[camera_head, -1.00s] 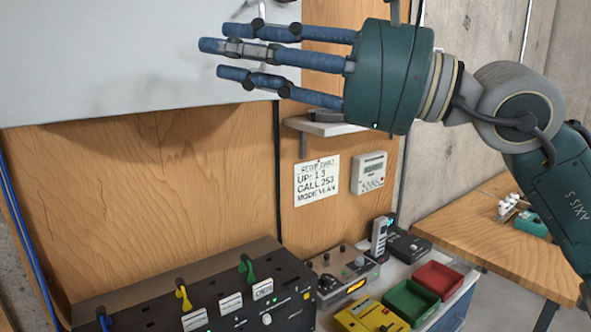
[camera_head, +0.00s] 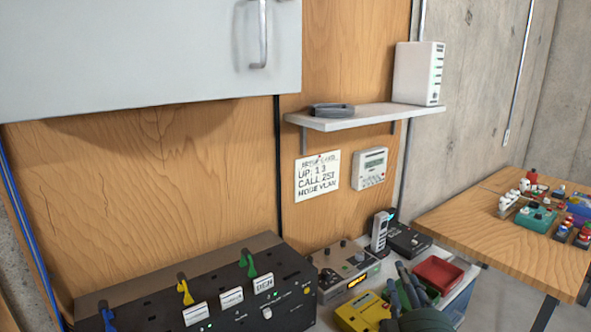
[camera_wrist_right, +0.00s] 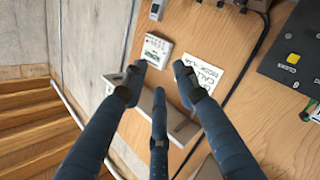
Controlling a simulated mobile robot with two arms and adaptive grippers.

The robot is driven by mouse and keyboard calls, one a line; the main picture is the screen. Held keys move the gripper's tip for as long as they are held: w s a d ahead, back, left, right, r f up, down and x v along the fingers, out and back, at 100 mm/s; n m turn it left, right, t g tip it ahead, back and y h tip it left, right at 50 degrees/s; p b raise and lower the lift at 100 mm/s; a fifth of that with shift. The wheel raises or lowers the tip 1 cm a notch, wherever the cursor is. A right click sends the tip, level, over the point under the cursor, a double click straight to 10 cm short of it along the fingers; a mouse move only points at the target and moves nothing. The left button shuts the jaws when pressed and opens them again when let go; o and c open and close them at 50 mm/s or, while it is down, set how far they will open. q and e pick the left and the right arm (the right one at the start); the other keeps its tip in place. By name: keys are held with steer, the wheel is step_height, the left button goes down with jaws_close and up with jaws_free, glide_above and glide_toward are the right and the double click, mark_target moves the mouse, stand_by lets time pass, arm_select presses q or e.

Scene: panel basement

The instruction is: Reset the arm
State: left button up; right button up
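My right gripper (camera_head: 403,286) is low in the head view, in front of the green and red trays, with its blue fingers pointing up. The right wrist view shows its three fingers (camera_wrist_right: 158,84) spread apart with nothing between them, so it is open and empty. Its palm and most of the arm are cut off by the bottom edge of the head view. My left gripper is in neither view now.
A black switch panel (camera_head: 224,306) with blue, yellow and green levers stands below the cabinet (camera_head: 150,55). A yellow box (camera_head: 362,312) and a red tray (camera_head: 437,273) are close to the right gripper. A wall shelf (camera_head: 372,117) juts out above. A wooden table (camera_head: 488,245) holds several parts.

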steer(key=s+d+f+m+g, duration=0.1)
steer(key=s+f+m+g, duration=0.15)
steer(key=s+f, duration=0.45)
steer(key=s+f+m+g, duration=0.1)
steer(key=s+f+g, duration=0.25)
steer(key=f, duration=0.75)
steer(key=s+a+f+m+g+y, duration=0.1)
steer(key=s+f+g, duration=0.4)
steer(key=s, duration=0.5)
steer(key=s+a+f+m+g+y, duration=0.1)
steer(key=s+f+m+g, duration=0.1)
steer(key=s+f, duration=0.6)
steer(key=s+f+g+b, duration=0.1)
steer(key=s+f, duration=0.1)
steer(key=f, duration=1.1)
steer(key=s+f+g, duration=0.1)
steer(key=s+f, duration=0.1)
steer(key=f, duration=1.1)
steer(key=s+d+f+g+b, duration=0.1)
steer(key=s+d+f, duration=0.2)
steer(key=s+f, duration=1.4)
steer(key=shift+f+n, duration=0.45)
steer(key=shift+f, duration=0.25)
steer(key=shift+o, duration=0.5)
